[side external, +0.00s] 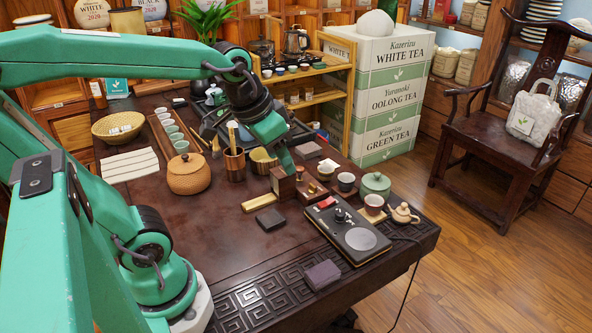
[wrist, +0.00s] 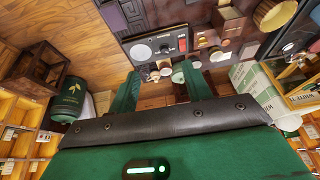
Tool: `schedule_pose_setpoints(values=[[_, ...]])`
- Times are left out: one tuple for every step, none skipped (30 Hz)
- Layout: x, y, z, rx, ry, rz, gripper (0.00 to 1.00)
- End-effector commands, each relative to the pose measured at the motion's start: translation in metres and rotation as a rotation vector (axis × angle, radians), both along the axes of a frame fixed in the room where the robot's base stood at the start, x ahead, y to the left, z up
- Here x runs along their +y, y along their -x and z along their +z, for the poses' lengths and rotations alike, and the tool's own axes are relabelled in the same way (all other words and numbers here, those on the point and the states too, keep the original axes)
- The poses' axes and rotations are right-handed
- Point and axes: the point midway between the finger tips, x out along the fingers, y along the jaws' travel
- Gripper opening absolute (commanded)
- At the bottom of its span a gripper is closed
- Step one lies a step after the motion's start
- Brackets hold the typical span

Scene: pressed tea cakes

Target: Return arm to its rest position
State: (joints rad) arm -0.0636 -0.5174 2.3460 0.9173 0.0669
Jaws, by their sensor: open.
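My green arm reaches in from the left of the side view and bends down over the dark carved table (side external: 215,225). My gripper (side external: 287,162) is near a small wooden box (side external: 283,187); I cannot tell whether they touch. In the wrist view my gripper (wrist: 161,90) shows two green fingers spread apart, with nothing held between them. Small cups and a teapot appear beyond the fingers there.
Stacked tea boxes (side external: 382,100) and a chair (side external: 500,135) stand beyond.

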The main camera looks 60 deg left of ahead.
Motion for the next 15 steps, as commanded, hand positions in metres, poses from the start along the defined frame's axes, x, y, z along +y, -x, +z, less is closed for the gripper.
schedule_pose_setpoints(values=[[-0.004, 0.009, 0.001, -0.02, 0.003, -0.003, 0.49], [-0.006, 0.013, 0.0, -0.029, 0.005, -0.003, 0.49], [-0.008, 0.019, 0.0, -0.041, 0.008, -0.003, 0.49], [-0.009, 0.023, -0.001, -0.049, 0.01, -0.003, 0.49], [-0.011, 0.026, -0.001, -0.057, 0.012, -0.004, 0.49], [-0.012, 0.031, -0.002, -0.065, 0.015, -0.004, 0.49], [-0.013, 0.034, -0.003, -0.072, 0.017, -0.003, 0.49], [-0.014, 0.036, -0.003, -0.077, 0.019, -0.003, 0.49], [-0.015, 0.039, -0.004, -0.083, 0.021, -0.003, 0.49], [-0.016, 0.041, -0.005, -0.087, 0.022, -0.004, 0.49], [-0.016, 0.043, -0.005, -0.09, 0.023, -0.004, 0.49], [-0.017, 0.044, -0.006, -0.094, 0.024, -0.004, 0.49], [-0.017, 0.045, -0.006, -0.095, 0.025, -0.004, 0.49], [-0.017, 0.046, -0.006, -0.096, 0.025, -0.003, 0.49], [-0.017, 0.046, -0.007, -0.097, 0.025, -0.003, 0.49]])
